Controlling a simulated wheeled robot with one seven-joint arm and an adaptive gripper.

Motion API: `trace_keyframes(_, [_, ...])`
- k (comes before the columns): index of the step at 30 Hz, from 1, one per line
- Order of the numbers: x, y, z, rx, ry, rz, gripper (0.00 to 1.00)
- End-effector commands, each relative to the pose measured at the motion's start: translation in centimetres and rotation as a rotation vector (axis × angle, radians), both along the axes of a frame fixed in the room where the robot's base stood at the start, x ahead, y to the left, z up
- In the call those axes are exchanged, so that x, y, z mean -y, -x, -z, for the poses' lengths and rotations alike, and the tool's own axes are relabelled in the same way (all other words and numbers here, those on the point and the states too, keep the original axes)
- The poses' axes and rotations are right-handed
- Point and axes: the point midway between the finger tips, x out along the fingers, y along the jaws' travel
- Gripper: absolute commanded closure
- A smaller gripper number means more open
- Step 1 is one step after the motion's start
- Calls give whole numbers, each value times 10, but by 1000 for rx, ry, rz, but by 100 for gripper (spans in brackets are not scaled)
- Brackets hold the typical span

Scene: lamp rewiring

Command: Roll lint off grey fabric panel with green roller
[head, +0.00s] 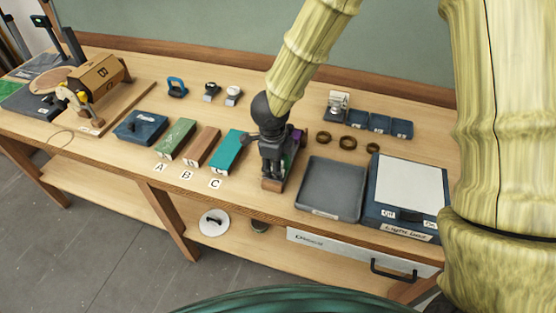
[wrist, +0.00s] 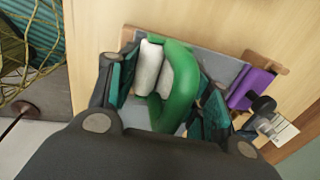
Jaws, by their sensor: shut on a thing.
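The green roller (wrist: 182,88) has a green frame and a white roll (wrist: 150,68), seen in the wrist view. My gripper (wrist: 166,96) is shut on it, with a finger on each side. The grey fabric panel (wrist: 216,66) lies on a wooden board under the roller. I cannot tell whether the roll touches the fabric, and no lint can be made out. In the head view my gripper (head: 272,180) points down over the board, whose wooden end (head: 272,185) shows at the front. My gripper hides the roller and most of the panel there.
A purple item (wrist: 258,84) sits at the board's right side. Left are a teal block (head: 226,151), a brown block (head: 203,147) and a green block (head: 177,138). A grey tray (head: 330,188) and a light box (head: 408,190) stand close on the right. Brass rings (head: 348,142) lie behind the tray.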

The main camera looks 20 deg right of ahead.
Motion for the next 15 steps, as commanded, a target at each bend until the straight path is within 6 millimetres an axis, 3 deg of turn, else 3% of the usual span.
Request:
trace_keyframes(7, [-9,14,0,0,0,-1,70])
trace_keyframes(15, [-11,16,1,0,0,-1,70])
